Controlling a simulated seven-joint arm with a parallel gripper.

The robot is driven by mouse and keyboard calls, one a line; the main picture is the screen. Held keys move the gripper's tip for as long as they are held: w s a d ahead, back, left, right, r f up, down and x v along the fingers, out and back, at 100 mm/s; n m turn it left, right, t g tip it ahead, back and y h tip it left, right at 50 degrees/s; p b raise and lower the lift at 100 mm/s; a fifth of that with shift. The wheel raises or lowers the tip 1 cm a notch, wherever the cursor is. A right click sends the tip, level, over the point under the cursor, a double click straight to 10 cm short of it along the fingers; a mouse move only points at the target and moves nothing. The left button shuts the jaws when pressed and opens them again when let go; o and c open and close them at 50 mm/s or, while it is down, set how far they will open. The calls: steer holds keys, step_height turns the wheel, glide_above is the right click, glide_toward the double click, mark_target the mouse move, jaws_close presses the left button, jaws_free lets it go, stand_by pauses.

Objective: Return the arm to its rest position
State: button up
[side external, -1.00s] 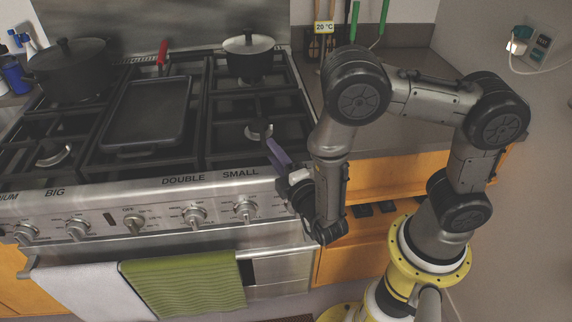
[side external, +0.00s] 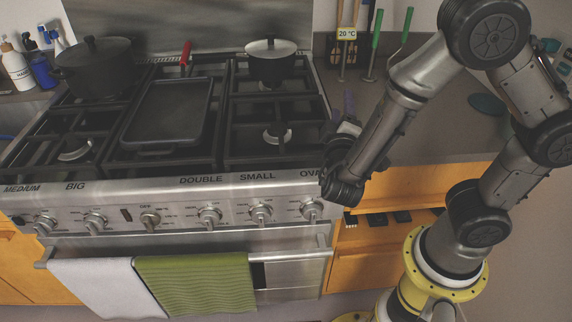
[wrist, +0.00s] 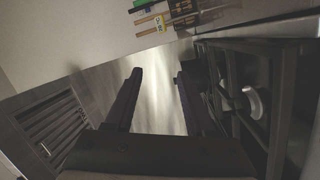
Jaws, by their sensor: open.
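My gripper (side external: 346,112) is above the right side of the stove, near the counter edge, with its fingers pointing away from the side camera. In the wrist view my gripper (wrist: 158,78) has its two dark fingers apart, and nothing shows between them. My wrist partly hides the stove's right front corner in the side external view.
The stove (side external: 240,181) carries a black griddle (side external: 170,112), a lidded pot (side external: 271,66) and a larger dark pot (side external: 95,68). Green-handled utensils (side external: 375,40) stand at the back of the counter (side external: 440,125). Towels (side external: 195,282) hang on the oven rail.

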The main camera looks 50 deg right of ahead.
steer(key=s+d+r+m+g, duration=0.4)
steer(key=s+d+m+g, duration=0.2)
steer(key=s+d+g, duration=0.2)
steer(key=s+a+f+m+g+y, duration=0.1)
steer(key=s+f+m+g+y, duration=0.1)
steer(key=s+y, duration=0.6)
steer(key=a+r+n+t+y, duration=0.1)
steer(key=a+n+t+y, duration=0.4)
steer(key=a, duration=0.8)
steer(key=shift+w+n+t+y, duration=0.3)
steer(key=shift+n+y, duration=0.1)
steer(key=shift+y, duration=0.8)
steer(key=shift+c, duration=0.3)
